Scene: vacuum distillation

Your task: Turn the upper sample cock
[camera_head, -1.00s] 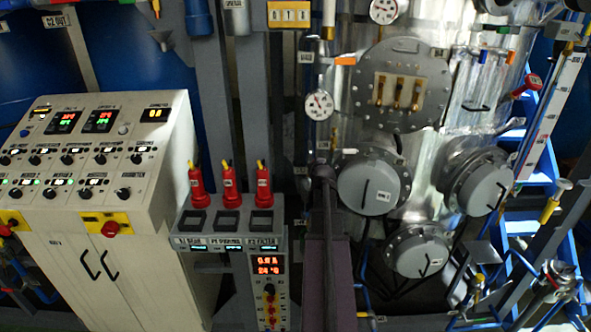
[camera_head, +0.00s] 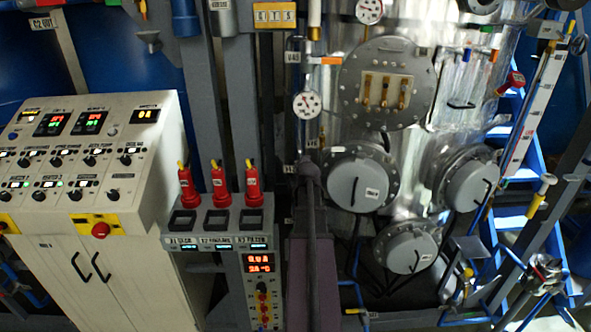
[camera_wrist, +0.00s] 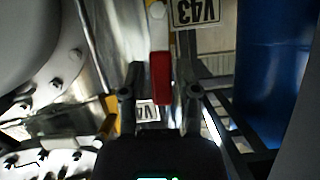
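In the wrist view my gripper (camera_wrist: 162,84) is open, with one dark finger on each side. A red-ended bar (camera_wrist: 160,78), white and yellow higher up, shows between the fingers. It looks like a cock handle; no contact with either finger is visible, and its depth relative to the fingertips is unclear. A tag reading V43 (camera_wrist: 195,12) appears upside down above it. A second tag (camera_wrist: 147,111), partly hidden, shows between the fingers lower down. In the head view my dark arm (camera_head: 311,200) rises left of the vessel's round covers; the gripper and handle cannot be made out there.
A steel vessel with round flanged covers (camera_head: 359,186) stands right of my arm. A pressure gauge (camera_head: 308,104) is just above. A control console (camera_head: 85,150) and red plugs (camera_head: 219,186) are to the left. In the wrist view a blue tank (camera_wrist: 268,80) is close on the right.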

